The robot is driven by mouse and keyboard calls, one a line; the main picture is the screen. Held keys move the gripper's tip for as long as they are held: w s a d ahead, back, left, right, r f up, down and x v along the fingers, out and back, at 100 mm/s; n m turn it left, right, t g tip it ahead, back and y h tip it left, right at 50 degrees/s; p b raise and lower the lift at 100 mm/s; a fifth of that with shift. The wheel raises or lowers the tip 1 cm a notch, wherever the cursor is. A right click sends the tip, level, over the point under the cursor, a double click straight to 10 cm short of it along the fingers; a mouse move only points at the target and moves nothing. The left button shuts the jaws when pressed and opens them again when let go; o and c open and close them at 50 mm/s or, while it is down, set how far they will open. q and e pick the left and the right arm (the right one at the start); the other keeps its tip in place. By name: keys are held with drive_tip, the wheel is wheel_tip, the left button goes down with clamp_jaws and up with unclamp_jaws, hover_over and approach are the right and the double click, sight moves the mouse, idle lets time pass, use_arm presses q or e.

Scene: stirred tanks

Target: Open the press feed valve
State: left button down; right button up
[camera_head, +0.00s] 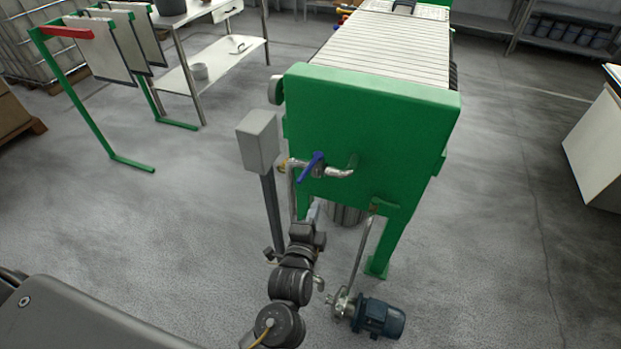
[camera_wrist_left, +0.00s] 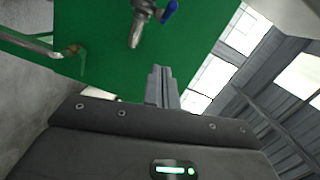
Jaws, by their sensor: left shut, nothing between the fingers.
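The press feed valve has a blue lever (camera_head: 311,168) and sits on a metal pipe (camera_head: 338,173) at the end face of the green press (camera_head: 370,125). The lever slants across the pipe in the head view. In the left wrist view the blue lever (camera_wrist_left: 169,11) shows at the top edge, partly cut off. My left gripper (camera_head: 313,211) is below the valve, apart from the lever. Its fingers (camera_wrist_left: 161,86) are shut and empty in the left wrist view, in front of the green face. My right gripper is not in view.
A grey box on a post (camera_head: 258,142) stands just left of the valve. A blue pump motor (camera_head: 379,318) with piping is on the floor below. A green rack (camera_head: 85,100) with hanging plates stands at the left. The floor right of the press is clear.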

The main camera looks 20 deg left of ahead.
use_arm(q)
drive_tip(key=p, duration=0.1)
approach(308, 169)
drive_tip(key=w+d, duration=0.5)
drive_tip(key=w, duration=0.1)
drive_tip(key=a, duration=0.2)
drive_tip(key=a+p, duration=0.1)
drive_tip(key=a, duration=0.1)
drive_tip(key=shift+f, duration=0.3)
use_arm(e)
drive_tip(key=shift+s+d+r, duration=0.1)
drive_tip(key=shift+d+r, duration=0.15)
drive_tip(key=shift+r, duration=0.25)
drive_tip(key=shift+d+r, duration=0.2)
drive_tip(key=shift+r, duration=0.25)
use_arm(q)
drive_tip(key=shift+d, duration=0.1)
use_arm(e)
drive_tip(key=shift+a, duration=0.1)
